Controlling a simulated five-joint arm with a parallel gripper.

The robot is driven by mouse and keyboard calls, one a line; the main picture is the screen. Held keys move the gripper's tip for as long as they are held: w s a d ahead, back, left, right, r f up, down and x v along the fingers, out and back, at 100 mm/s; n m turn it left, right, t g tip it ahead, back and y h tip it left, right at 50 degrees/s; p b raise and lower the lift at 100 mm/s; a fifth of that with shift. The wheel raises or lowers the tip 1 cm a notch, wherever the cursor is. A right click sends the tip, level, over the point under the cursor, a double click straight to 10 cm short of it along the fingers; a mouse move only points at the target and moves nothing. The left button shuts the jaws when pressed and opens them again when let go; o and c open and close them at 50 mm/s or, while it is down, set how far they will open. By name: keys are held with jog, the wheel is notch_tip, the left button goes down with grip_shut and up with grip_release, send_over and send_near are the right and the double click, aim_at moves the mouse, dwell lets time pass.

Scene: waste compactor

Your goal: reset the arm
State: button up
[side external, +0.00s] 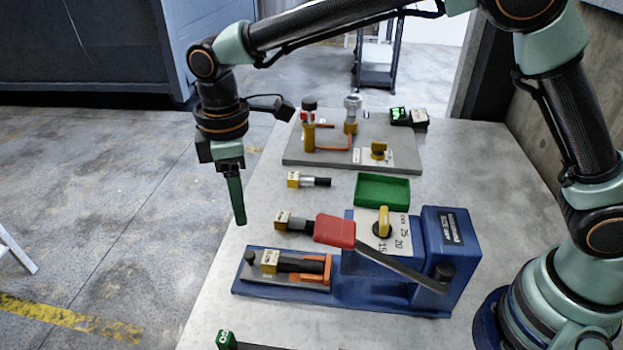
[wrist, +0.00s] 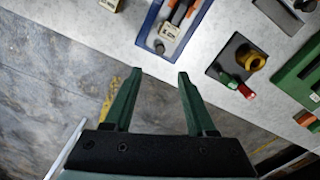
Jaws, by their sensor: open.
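My gripper (side external: 238,205) hangs at the left edge of the table, its fingers pointing down. In the wrist view my gripper (wrist: 155,82) has its two green fingers spread apart, with nothing between them. My arm arches over the table from its base at the right. The gripper is apart from the objects on the table.
A blue fixture (side external: 450,235) with a red-handled lever (side external: 335,231) stands at the table's middle. A grey plate (side external: 400,155) with fittings lies behind it. A green tray (side external: 382,188) sits between them. Small tagged pieces (side external: 310,181) lie nearby.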

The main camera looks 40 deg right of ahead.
jog(key=s+d+r+m+t, duration=0.1)
jog(key=s+d+r+m, duration=0.15)
jog(key=d+r, duration=0.4)
jog(key=s+d+r+m+t, duration=0.1)
jog(key=d+r+m+t, duration=0.2)
jog(key=d, duration=0.7)
jog(key=s+d+m+t, duration=0.1)
jog(key=s+d+m, duration=0.7)
jog(key=d, duration=0.3)
jog(key=shift+s+d+f+t, duration=0.2)
jog(key=shift+s+f+t, duration=0.1)
jog(key=shift+f, duration=0.1)
